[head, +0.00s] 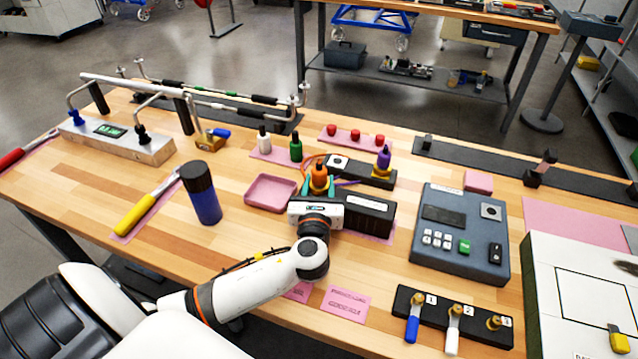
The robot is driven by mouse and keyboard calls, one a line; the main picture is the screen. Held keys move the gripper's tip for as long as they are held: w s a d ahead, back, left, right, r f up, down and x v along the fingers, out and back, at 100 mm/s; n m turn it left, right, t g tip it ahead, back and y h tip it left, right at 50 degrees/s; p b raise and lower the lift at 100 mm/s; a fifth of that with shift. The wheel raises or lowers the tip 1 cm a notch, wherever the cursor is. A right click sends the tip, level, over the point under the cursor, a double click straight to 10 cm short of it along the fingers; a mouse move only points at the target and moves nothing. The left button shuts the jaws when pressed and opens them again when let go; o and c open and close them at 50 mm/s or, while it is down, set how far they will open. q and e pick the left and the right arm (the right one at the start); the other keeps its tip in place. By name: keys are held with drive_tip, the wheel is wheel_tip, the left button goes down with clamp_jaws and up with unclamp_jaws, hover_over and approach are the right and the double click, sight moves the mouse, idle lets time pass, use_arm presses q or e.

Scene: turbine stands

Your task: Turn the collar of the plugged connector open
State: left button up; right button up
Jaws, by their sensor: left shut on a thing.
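The connector stands upright. The gripper body hides its lower part, so I cannot see how its collar sits. My right gripper is not in view.
A black box (370,213) is close to the gripper's right. A pink tray (270,193) lies to its left, near a dark blue bottle (203,195). A grey keypad device (460,235) stands to the right. Small white and green bottles are behind.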

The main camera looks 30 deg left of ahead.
use_arm(q)
drive_tip(key=o, duration=1)
drive_tip(key=shift+s+d, duration=0.15)
drive_tip(key=shift+s, duration=0.15)
drive_tip(key=b+v, duration=0.1)
drive_tip(key=v, duration=1)
drive_tip(key=shift+s+d+r+b, duration=0.1)
drive_tip(key=shift+s+b, duration=0.05)
drive_tip(key=shift+b, duration=0.25)
